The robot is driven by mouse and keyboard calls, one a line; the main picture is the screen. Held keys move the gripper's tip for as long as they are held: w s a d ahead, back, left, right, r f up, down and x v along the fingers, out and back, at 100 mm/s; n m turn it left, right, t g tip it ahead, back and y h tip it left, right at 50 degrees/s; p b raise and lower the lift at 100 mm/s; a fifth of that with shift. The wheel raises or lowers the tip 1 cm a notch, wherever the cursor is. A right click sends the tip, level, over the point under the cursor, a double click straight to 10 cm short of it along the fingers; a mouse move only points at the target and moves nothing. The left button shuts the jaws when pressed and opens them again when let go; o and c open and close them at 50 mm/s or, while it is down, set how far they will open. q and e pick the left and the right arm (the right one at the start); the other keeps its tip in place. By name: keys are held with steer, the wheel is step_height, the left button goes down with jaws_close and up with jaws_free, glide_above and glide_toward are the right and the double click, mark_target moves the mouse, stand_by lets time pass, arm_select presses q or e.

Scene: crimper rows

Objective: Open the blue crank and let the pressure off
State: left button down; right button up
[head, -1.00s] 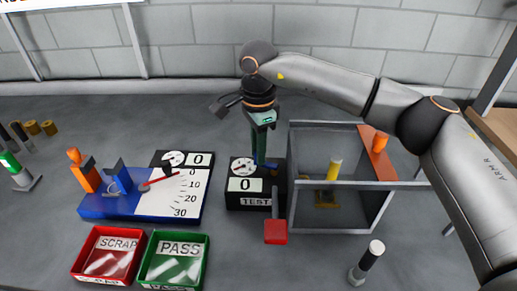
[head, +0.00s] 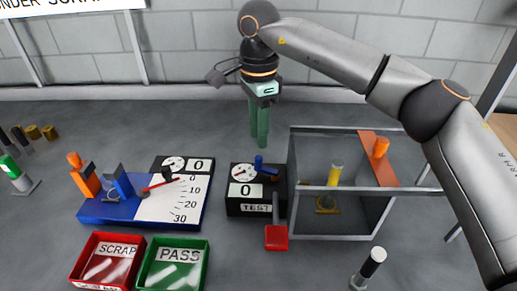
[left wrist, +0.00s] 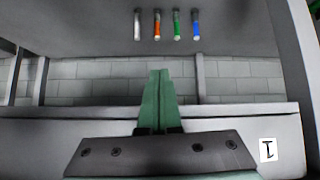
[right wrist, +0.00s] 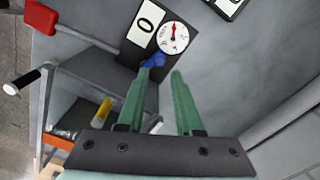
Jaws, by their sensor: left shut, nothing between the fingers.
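The blue crank (head: 266,168) sits on top of the black test box (head: 240,205), beside its round dial (head: 243,172) and a panel reading 0. The box front reads TEST. My right gripper (head: 259,145) hangs above and just behind the crank, fingers pointing down, apart and empty. In the right wrist view the crank (right wrist: 154,61) lies just beyond the left fingertip; I cannot tell contact there, but the head view shows a gap. The dial (right wrist: 172,38) has a red needle. My left gripper (left wrist: 160,75) is shut and empty, facing a wall, outside the head view.
A red-ended lever (head: 277,237) projects in front of the box. A grey open frame (head: 340,237) with a yellow-topped post stands right of it. A blue board (head: 105,211) with a scale, a red SCRAP tray (head: 103,285) and a green PASS tray (head: 170,287) lie left.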

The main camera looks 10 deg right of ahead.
step_height(320, 180, up, 6)
steer(key=shift+f, duration=0.25)
steer(key=shift+s, duration=0.1)
stand_by(1.8)
